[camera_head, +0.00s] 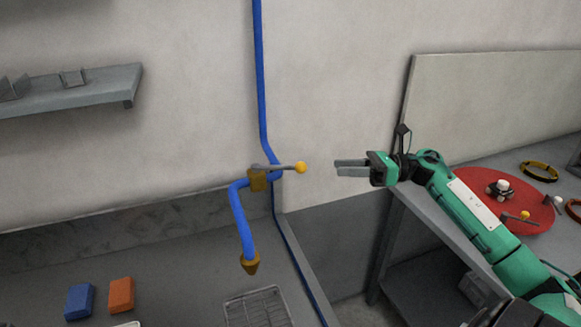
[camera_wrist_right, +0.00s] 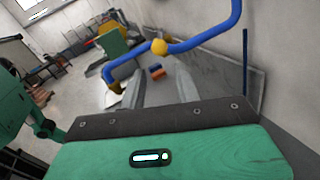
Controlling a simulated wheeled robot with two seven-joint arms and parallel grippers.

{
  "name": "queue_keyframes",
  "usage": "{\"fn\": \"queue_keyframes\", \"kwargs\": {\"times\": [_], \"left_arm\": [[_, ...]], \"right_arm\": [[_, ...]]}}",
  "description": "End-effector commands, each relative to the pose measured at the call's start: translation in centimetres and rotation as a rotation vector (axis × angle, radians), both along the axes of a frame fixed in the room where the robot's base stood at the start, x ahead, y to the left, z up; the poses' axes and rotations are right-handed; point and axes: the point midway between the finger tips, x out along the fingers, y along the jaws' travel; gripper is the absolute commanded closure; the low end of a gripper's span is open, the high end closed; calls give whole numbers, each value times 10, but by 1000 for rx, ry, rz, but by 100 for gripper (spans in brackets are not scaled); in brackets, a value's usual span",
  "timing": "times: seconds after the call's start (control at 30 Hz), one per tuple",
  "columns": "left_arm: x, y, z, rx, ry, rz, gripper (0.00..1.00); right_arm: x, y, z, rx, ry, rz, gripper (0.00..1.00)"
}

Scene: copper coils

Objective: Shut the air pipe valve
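The air pipe valve (camera_head: 257,181) has a brass body on the blue pipe (camera_head: 262,90) at the wall. Its grey lever (camera_head: 282,167) points right, about level, and ends in a yellow knob (camera_head: 300,168). My right gripper (camera_head: 336,168) is to the right of the knob, at about its height, with its fingers pointing at it. A small gap separates fingertips and knob. In the right wrist view the fingers are apart and empty, and the yellow knob (camera_wrist_right: 159,47) shows just beyond them. The lever is mostly hidden behind the knob there. My left gripper is out of view.
A brass nozzle (camera_head: 250,263) ends the pipe over a grey bench (camera_head: 180,285) with a blue block (camera_head: 79,301), an orange block (camera_head: 121,294) and a wire rack (camera_head: 257,308). A red disc (camera_head: 500,198) lies on the right table. The wall near the knob is clear.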

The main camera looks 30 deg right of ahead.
Motion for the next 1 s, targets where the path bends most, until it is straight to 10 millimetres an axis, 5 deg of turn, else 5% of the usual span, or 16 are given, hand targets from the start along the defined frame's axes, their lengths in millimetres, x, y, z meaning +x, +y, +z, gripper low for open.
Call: {"fn": "queue_keyframes", "kwargs": {"times": [0.7, 1.0], "left_arm": [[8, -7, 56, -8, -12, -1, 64], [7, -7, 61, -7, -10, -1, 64]], "right_arm": [[66, 99, 5, 4, -1, 0, 67], [75, 113, 0, 3, 1, 0, 67]]}}
